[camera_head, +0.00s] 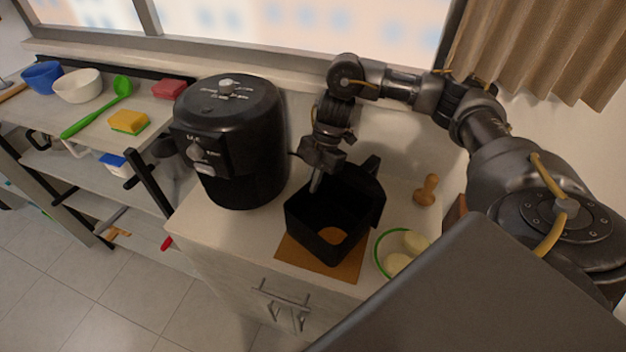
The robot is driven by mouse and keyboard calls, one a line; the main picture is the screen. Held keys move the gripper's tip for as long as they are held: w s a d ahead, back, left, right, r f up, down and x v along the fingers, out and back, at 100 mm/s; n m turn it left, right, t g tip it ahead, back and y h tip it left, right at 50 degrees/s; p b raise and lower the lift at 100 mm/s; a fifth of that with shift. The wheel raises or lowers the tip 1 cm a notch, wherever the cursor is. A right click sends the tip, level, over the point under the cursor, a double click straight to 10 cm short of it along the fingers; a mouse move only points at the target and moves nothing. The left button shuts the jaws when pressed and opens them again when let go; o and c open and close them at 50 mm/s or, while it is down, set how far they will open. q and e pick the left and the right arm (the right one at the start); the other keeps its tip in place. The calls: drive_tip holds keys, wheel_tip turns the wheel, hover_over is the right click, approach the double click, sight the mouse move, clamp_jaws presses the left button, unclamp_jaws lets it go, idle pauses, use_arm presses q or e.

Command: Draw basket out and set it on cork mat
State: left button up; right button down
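The black basket (304,226) stands upright over the brown cork mat (295,262) on the counter; the mat shows along its front and sides. Whether it rests fully on the mat is hard to tell. A round brown item (332,235) shows inside the basket. A tall black part rises at its back right, perhaps its handle. My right gripper (316,182) points down at the basket's back left rim, one finger showing against the dark inside; its grip is unclear. The black air fryer (240,150) stands left of the basket. My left gripper is not in view.
A green-rimmed bowl (378,262) with pale round items sits right of the mat. A wooden stamp-like tool (427,190) stands behind it. A shelf at left holds bowls, a green ladle (95,115) and sponges. The window wall is close behind.

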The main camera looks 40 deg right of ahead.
drive_tip(key=shift+f, duration=0.35)
drive_tip(key=c, duration=2.1)
unclamp_jaws()
drive_tip(key=o, duration=0.5)
drive_tip(key=v, duration=1)
drive_tip(key=shift+d+r, duration=0.2)
drive_tip(key=shift+r, duration=0.2)
